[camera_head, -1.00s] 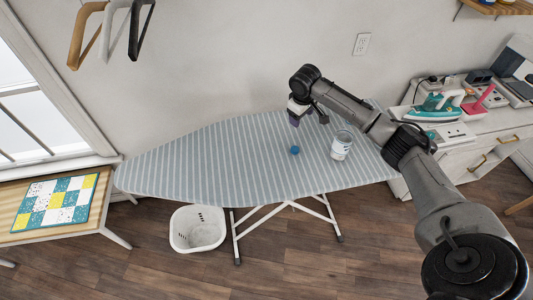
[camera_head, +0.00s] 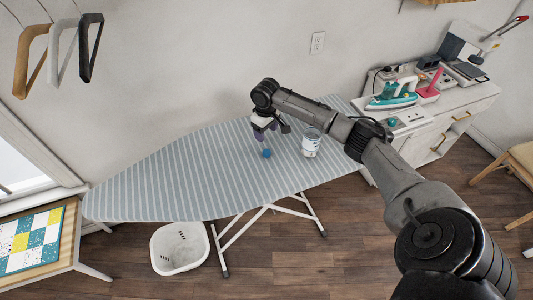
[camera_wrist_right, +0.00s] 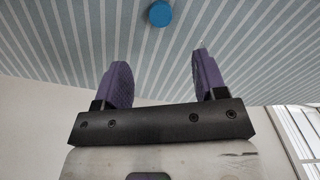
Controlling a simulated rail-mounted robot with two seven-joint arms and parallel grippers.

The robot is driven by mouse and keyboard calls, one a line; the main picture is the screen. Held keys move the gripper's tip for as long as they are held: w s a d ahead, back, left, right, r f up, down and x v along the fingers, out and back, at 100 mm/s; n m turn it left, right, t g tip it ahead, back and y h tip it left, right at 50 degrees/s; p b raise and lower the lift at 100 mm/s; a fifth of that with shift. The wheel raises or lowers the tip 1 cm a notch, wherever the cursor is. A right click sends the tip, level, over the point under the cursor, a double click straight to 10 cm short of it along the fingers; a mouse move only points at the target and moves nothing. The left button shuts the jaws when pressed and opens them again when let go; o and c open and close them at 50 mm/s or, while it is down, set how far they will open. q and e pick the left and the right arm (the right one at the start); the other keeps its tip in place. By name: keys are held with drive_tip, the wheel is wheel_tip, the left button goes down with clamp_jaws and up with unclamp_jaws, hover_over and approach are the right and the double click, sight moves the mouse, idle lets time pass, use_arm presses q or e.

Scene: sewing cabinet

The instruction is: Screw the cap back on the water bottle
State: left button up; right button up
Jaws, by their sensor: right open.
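The blue cap (camera_head: 266,154) lies on the striped ironing board. It also shows in the right wrist view (camera_wrist_right: 159,13), beyond my fingertips and roughly between them. The white and clear water bottle (camera_head: 311,145) stands upright on the board, to the right of the cap. Its top is partly against my arm in the picture. My right gripper (camera_head: 262,138) points down over the board just behind the cap. In the right wrist view its two purple fingers (camera_wrist_right: 157,65) are wide apart with nothing between them. My left gripper is not in view.
The ironing board (camera_head: 180,185) is otherwise bare. A white basket (camera_head: 180,248) stands on the floor below it. A teal iron (camera_head: 392,97) and other items crowd the white cabinet at right. A patchwork piece (camera_head: 30,240) lies on the table at left.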

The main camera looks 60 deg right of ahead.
hover_over(266, 152)
drive_tip(key=shift+w+d+f, duration=0.1)
drive_tip(key=shift+f, duration=1.25)
drive_tip(key=shift+w+d+f, duration=0.1)
drive_tip(key=shift+f, duration=1.25)
drive_tip(key=shift+b, duration=0.3)
drive_tip(key=shift+s+a+f+b, duration=0.1)
drive_tip(key=shift+s+f+b, duration=0.1)
drive_tip(key=shift+f, duration=1.1)
drive_tip(key=shift+s+a+f+b, duration=0.1)
drive_tip(key=shift+f+b, duration=0.05)
drive_tip(key=shift+f, duration=1.15)
drive_tip(key=shift+d, duration=0.1)
drive_tip(key=c, duration=1)
